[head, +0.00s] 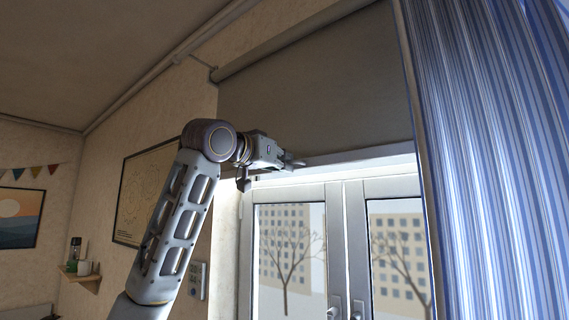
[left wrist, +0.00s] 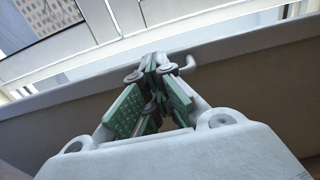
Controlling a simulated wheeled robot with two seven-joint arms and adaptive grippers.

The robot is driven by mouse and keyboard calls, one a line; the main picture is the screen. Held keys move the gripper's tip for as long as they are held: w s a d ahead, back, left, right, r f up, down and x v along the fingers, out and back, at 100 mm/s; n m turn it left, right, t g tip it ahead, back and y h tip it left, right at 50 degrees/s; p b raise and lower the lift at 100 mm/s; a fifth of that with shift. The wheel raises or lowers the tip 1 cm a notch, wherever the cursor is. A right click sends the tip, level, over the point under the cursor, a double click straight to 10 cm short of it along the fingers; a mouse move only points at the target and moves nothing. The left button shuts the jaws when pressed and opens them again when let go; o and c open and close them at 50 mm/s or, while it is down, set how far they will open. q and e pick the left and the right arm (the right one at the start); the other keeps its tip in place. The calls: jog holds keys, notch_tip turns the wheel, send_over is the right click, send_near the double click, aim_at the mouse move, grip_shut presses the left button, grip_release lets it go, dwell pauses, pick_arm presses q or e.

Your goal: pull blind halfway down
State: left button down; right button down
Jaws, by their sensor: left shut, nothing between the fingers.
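The grey-brown roller blind (head: 320,95) hangs from its roller over the upper part of the window, its lower edge above the door panes. My left gripper (head: 292,163) is in front of the blind's lower edge, towards its left side. In the left wrist view the fingertips (left wrist: 155,65) with green pads are together, with nothing between them. The blind's pale bottom bar (left wrist: 240,46) runs across just beyond the tips, and its fabric (left wrist: 285,85) shows too. I cannot tell whether the tips touch the bar. A small pale hook-like piece shows beside the tips. My right gripper is out of view.
A blue striped curtain (head: 500,130) hangs at the right, close to the blind's right edge. Glazed doors (head: 345,240) stand below the blind. A framed picture (head: 140,195), a wall control (head: 197,280) and a small shelf (head: 80,275) are on the left wall.

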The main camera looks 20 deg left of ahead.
pick_arm(q)
jog(key=shift+f, duration=0.2)
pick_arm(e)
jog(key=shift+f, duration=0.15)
